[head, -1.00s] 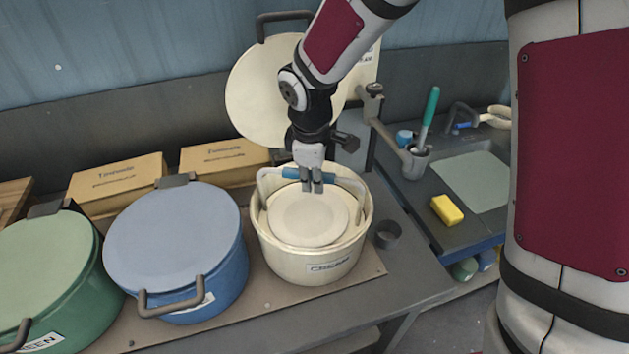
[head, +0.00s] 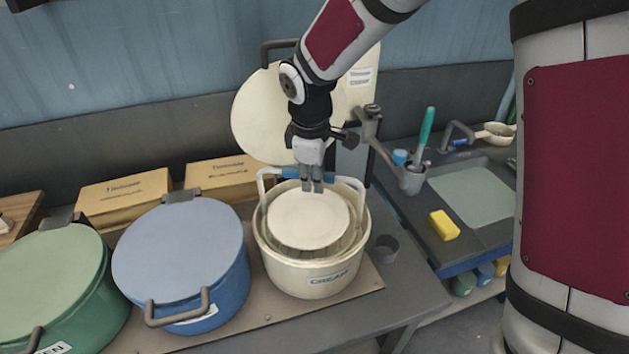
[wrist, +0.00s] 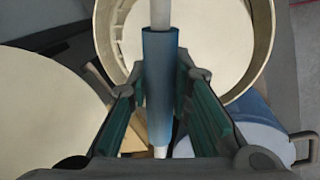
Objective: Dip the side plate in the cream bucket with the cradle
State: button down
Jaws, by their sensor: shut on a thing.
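My gripper (head: 312,186) is shut on the blue handle bar (head: 290,173) of the white cradle (head: 358,192). In the wrist view the handle (wrist: 160,85) runs between the fingers. The pale side plate (head: 308,218) lies in the cradle, over the mouth of the cream bucket (head: 315,281), which is open and labelled CREAM. The cradle's arms stand above the rim. The plate's lower edge overlaps the bucket's mouth in view, so I cannot tell its exact height. The cradle's bottom is hidden.
The blue bucket (head: 180,255) and green bucket (head: 50,275) stand lidded at left. A cream lid (head: 262,115) stands upright behind. A dark ring (head: 384,248) sits at the right. The sink counter holds a yellow sponge (head: 444,225) and a cup with a green-handled tool (head: 427,128).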

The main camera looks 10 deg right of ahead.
jog(key=shift+r+p, duration=0.9)
jog(key=shift+r, duration=2.4)
